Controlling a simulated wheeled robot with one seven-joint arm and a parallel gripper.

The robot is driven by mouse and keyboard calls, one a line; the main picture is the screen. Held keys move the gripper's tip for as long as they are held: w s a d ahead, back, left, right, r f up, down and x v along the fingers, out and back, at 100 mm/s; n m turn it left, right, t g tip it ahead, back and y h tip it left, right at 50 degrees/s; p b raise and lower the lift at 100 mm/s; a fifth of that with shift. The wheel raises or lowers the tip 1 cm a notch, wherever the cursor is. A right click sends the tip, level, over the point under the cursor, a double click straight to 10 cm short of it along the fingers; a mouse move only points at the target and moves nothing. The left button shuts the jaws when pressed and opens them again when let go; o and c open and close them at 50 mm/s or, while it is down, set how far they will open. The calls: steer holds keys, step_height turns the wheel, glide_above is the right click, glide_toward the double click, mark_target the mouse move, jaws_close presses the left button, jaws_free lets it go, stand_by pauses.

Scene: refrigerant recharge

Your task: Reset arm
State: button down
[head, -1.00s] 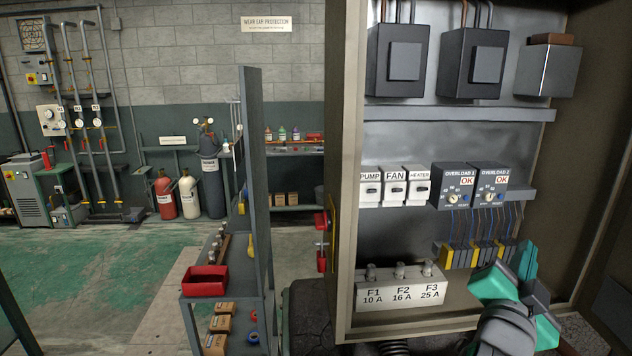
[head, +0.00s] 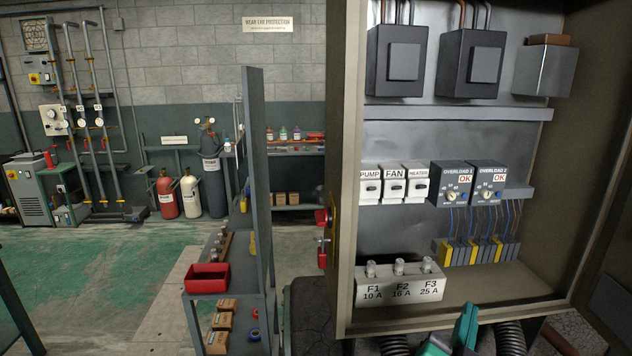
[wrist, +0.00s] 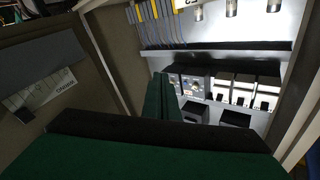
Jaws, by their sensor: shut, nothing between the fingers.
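My gripper (head: 466,326) shows at the bottom edge of the head view, below and in front of the open control cabinet (head: 345,180). Only parts of its teal fingers are visible there; the rest is cut off by the frame. In the wrist view my gripper (wrist: 166,98) has its green fingers together, with nothing between them. They point toward the cabinet interior, which appears upside down.
The cabinet holds a fuse block (head: 400,284), PUMP, FAN and HEATER switches (head: 393,185), and two overload relays (head: 470,184) marked OK. A shelf cart with a red bin (head: 207,279) stands left. Green floor (head: 90,285) lies open farther left.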

steer(key=s+a+f+n+y, duration=0.35)
steer(key=a+f, duration=0.55)
steer(key=f, duration=0.5)
steer(key=s+a+f+n+y, duration=0.2)
steer(key=s+a+f+n, duration=0.1)
steer(key=s+a+f, duration=0.4)
steer(key=s+a+f+n+y, duration=0.3)
steer(key=s+a+f, duration=0.4)
steer(key=s, duration=0.5)
steer(key=shift+s+a+f, duration=0.3)
steer(key=shift+a+f, duration=0.05)
steer(key=shift+f, duration=0.3)
steer(key=c, duration=2.5)
jaws_free()
steer(key=s+a+n+y, duration=0.1)
steer(key=s+a, duration=0.4)
steer(key=s, duration=0.8)
steer(key=shift+s+a+f+g+y, duration=0.15)
steer(key=shift+f+g+y, duration=0.2)
steer(key=shift+g+y, duration=0.1)
steer(key=o, duration=0.6)
steer(key=shift+s+r, duration=0.1)
steer(key=shift+s, duration=0.15)
